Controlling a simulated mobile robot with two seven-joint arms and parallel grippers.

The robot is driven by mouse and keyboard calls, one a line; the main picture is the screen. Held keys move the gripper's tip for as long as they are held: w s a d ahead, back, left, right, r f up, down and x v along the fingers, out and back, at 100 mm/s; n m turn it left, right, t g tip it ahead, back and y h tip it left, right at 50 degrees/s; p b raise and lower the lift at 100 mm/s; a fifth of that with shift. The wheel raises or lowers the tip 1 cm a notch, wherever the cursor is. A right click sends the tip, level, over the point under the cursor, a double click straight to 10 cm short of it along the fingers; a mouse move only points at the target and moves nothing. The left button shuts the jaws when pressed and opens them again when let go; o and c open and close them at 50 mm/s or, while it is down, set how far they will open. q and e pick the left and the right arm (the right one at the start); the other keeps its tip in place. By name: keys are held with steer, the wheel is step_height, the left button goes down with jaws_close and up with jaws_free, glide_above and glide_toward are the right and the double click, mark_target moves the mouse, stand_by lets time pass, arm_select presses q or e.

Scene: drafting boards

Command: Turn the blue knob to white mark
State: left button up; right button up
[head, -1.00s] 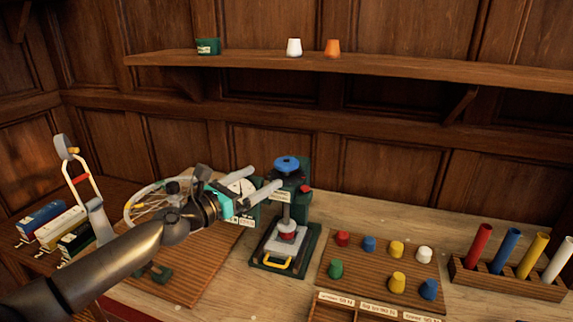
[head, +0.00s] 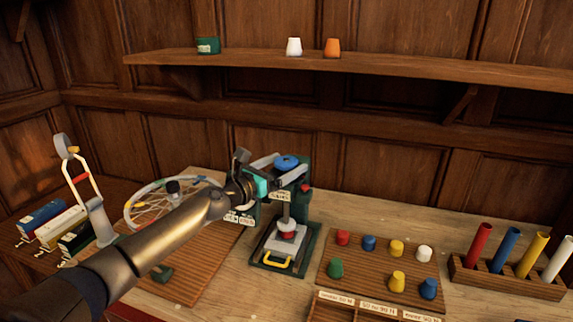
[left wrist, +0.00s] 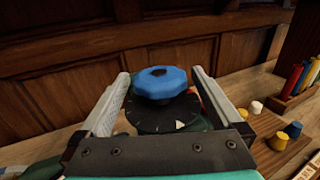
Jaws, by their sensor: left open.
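The blue knob (head: 287,162) sits on top of the green press-like stand (head: 305,232). In the left wrist view the blue knob (left wrist: 160,82) is faceted and sits above a black dial (left wrist: 160,115). A small white mark (left wrist: 181,124) shows on the dial's near side, right of centre. My left gripper (head: 283,170) is open, with its fingers to either side of the knob; in the left wrist view the gripper (left wrist: 160,85) shows a gap between each finger and the knob. My right gripper is not in view.
A pegboard (head: 375,270) with coloured pegs lies right of the stand. A rack (head: 505,278) of coloured rods is farther right. A spoked wheel (head: 165,200) and a board lie left. A shelf (head: 350,62) runs above, behind the stand.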

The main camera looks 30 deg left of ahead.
arm_select(q)
steer(key=shift+w+d, duration=0.1)
steer(key=shift+w, duration=0.3)
steer(key=shift+c, duration=0.2)
steer(key=c, duration=1.2)
